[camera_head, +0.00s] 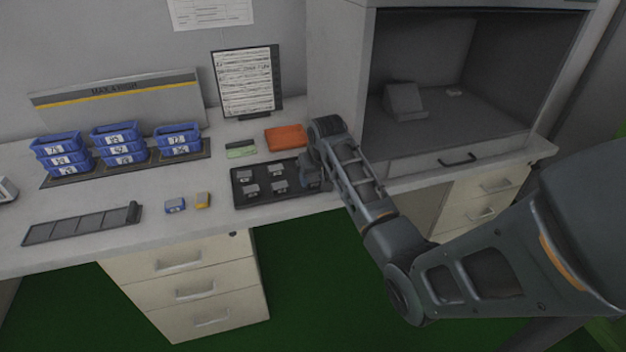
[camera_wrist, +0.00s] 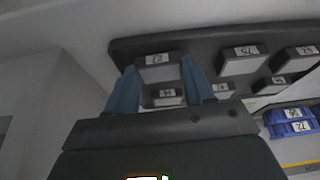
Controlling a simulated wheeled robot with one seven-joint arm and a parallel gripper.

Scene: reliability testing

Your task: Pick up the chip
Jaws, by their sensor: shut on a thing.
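A black tray (camera_head: 262,203) on the bench holds several small grey chips with white labels, such as one chip (camera_head: 251,189) at its front left. My gripper (camera_head: 313,182) is low at the right end of the tray, partly hidden by my own arm. In the wrist view, the two blue fingers of my gripper (camera_wrist: 159,72) are on either side of a labelled grey chip (camera_wrist: 158,74) and are shut on it. Another chip (camera_wrist: 163,99) shows between the fingers. I cannot tell whether the held chip is clear of the tray.
An orange box (camera_head: 286,138) lies behind the tray. A grey cabinet (camera_head: 340,90) stands at the right. Blue bins (camera_head: 122,142) stand at the back left. A blue item (camera_head: 175,205) and a yellow item (camera_head: 203,200) lie left of the tray, with bare bench around them.

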